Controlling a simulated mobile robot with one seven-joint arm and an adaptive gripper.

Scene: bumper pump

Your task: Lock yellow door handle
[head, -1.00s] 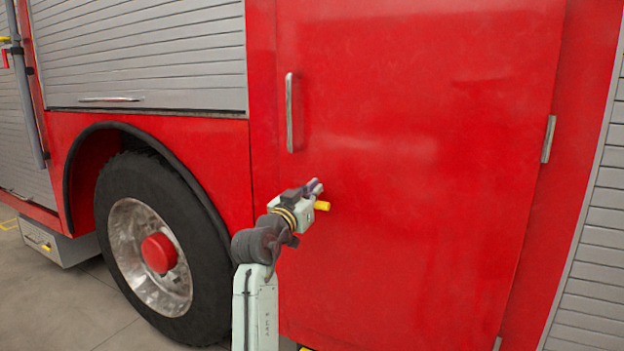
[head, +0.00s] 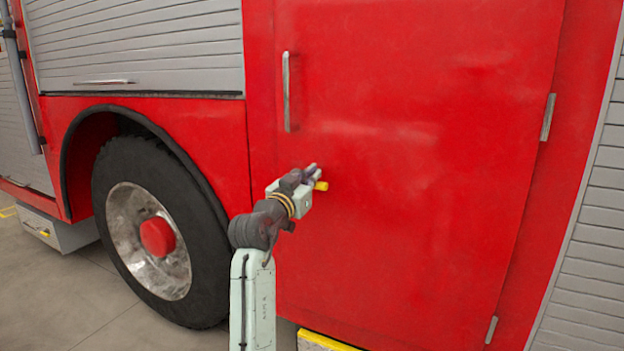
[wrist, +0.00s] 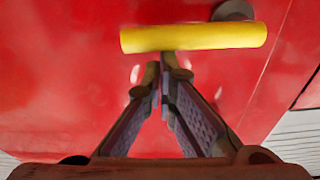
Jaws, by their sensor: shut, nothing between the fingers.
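The yellow door handle (wrist: 193,37) is a short bar on the red door (head: 430,130). In the wrist view it lies nearly level across the upper middle, with a dark round mount (wrist: 233,10) behind its right part. In the head view only its end (head: 321,186) shows beside my gripper (head: 312,170); the rest is hidden. In the wrist view my gripper (wrist: 164,72) has its fingertips together, just below the handle's middle in the picture. Nothing is between the fingers. Whether the fingertips touch the handle I cannot tell.
A vertical silver grab bar (head: 287,92) is on the door above my gripper. Hinges (head: 548,117) line the door's right edge. A large wheel (head: 155,235) is at left, and a yellow-edged step (head: 325,342) sits below the door. Grey floor (head: 70,300) is open at lower left.

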